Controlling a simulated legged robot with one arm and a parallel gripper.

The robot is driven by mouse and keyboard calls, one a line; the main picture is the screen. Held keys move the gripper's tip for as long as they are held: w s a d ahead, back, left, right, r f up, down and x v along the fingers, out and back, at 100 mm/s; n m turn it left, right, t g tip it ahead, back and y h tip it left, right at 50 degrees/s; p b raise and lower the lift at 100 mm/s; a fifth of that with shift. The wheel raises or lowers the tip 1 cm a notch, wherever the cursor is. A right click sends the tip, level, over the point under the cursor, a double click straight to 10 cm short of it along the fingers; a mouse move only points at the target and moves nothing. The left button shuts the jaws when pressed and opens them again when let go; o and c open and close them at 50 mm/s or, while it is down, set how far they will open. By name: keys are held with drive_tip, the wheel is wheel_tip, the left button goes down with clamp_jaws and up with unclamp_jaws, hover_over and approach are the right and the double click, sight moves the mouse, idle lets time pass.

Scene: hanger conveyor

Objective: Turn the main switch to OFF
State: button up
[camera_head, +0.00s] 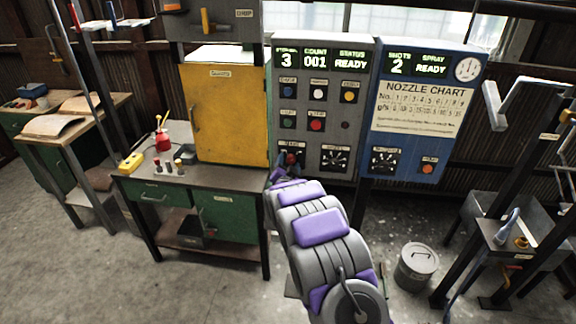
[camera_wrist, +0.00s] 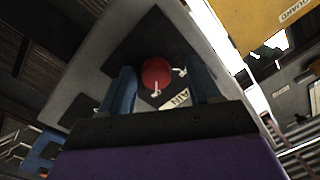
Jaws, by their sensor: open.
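The main switch is a red round knob (camera_wrist: 156,73) on a dark plate, between my fingers in the wrist view. A label beside it is partly hidden and shows letters like "AIN". In the head view the red switch (camera_head: 291,158) sits at the lower left of the grey control panel (camera_head: 345,185), partly covered by my gripper. My gripper (camera_wrist: 157,80) is open, with one blue finger on each side of the knob. I cannot tell whether the fingers touch it. The knob's ON or OFF position is not readable.
A dial (camera_head: 335,159) sits just right of the switch, with several buttons above. A blue nozzle panel (camera_head: 412,150) stands to the right. A yellow cabinet (camera_head: 231,115) on a workbench (camera_head: 183,172) is close on the left. A grey bin (camera_head: 415,268) stands on the floor.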

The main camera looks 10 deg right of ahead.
drive_tip(key=shift+w+d, duration=0.1)
drive_tip(key=shift+d, duration=0.7)
drive_tip(key=shift+c, duration=0.3)
drive_tip(key=shift+a, duration=0.55)
drive_tip(key=c, duration=0.8)
drive_tip(key=shift+d+r, duration=0.1)
drive_tip(key=shift+d, duration=0.1)
drive_tip(key=shift+c, duration=0.9)
